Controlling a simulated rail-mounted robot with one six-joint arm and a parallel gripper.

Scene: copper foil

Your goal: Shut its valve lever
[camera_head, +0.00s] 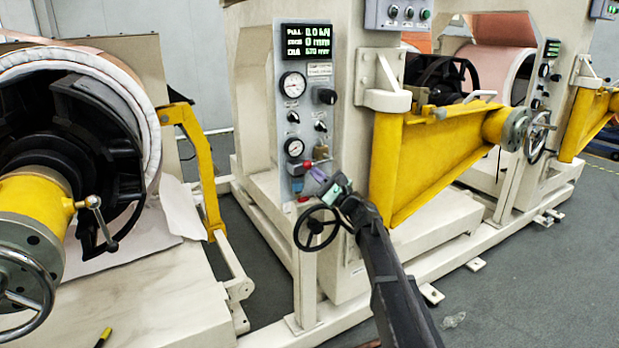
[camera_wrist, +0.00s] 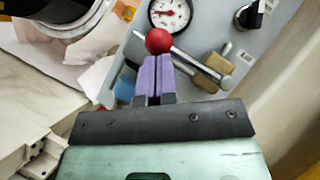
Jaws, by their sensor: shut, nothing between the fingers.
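The valve lever is a metal bar (camera_wrist: 200,67) with a red ball (camera_wrist: 158,40) on its end. In the wrist view the bar slopes from the ball at upper left down to the right, beside brass-coloured fittings (camera_wrist: 217,64) on the grey panel. My gripper (camera_wrist: 157,60) has purple fingers that are pressed together and empty. Their tips are right by the red ball, overlapping its lower edge; I cannot tell whether they touch. In the head view my gripper (camera_head: 318,174) is at the lower part of the control panel (camera_head: 319,100) and hides part of the valve.
Gauges (camera_head: 293,84) and black knobs sit on the panel above. A black handwheel (camera_head: 316,228) is just below my gripper. A yellow bracket arm (camera_head: 425,155) stands close on the right. A foil roll (camera_head: 75,85) is at the left. Grey floor is open at lower right.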

